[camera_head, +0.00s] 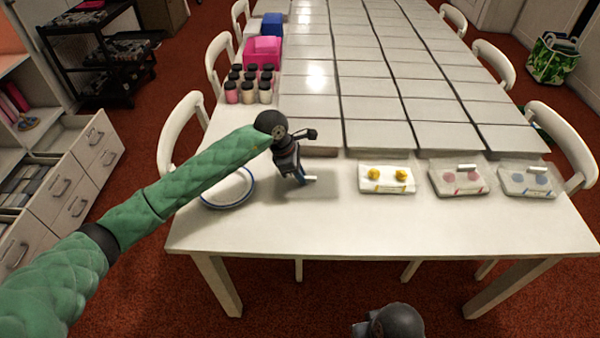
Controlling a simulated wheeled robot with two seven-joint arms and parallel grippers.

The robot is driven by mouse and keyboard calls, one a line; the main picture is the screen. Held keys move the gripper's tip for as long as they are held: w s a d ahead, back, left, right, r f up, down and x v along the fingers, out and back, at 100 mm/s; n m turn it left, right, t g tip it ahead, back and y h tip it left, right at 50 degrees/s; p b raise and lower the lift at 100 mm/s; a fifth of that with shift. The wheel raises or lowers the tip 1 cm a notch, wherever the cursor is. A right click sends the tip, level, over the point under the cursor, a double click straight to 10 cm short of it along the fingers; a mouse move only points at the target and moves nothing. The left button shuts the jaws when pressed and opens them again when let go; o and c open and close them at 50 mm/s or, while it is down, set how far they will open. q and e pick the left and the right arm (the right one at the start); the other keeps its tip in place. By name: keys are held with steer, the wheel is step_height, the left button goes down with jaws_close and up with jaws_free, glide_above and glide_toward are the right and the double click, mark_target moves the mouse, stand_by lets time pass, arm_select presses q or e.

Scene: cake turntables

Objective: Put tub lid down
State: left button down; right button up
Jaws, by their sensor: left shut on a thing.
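My left gripper (300,178) points down over the near left part of the white table (320,228). It is shut on a small white piece (311,179), which shows at its fingertips at or just above the tabletop. I cannot tell whether this piece is the tub lid. A round white thing with a blue rim (228,205) lies on the table to the left of the gripper, partly hidden by my green-sleeved left arm. My right gripper's fingers are not visible; only a dark part of mine shows at the bottom edge.
Three clear packs stand to the right, with yellow pieces (387,176), pink pieces (459,177) and blue pieces (527,180). Several dark-capped jars (248,92) and a pink box (262,52) stand at the back left. White panels (377,98) cover the middle. The front strip is clear.

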arm_select(q)
steer(key=shift+f, duration=0.4)
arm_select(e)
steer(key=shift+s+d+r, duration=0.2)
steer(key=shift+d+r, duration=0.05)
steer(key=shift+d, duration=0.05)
arm_select(q)
steer(key=shift+f, duration=0.15)
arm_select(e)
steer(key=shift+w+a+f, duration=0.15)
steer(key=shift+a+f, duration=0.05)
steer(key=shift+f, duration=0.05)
arm_select(q)
steer(key=c, duration=1.5)
jaws_free()
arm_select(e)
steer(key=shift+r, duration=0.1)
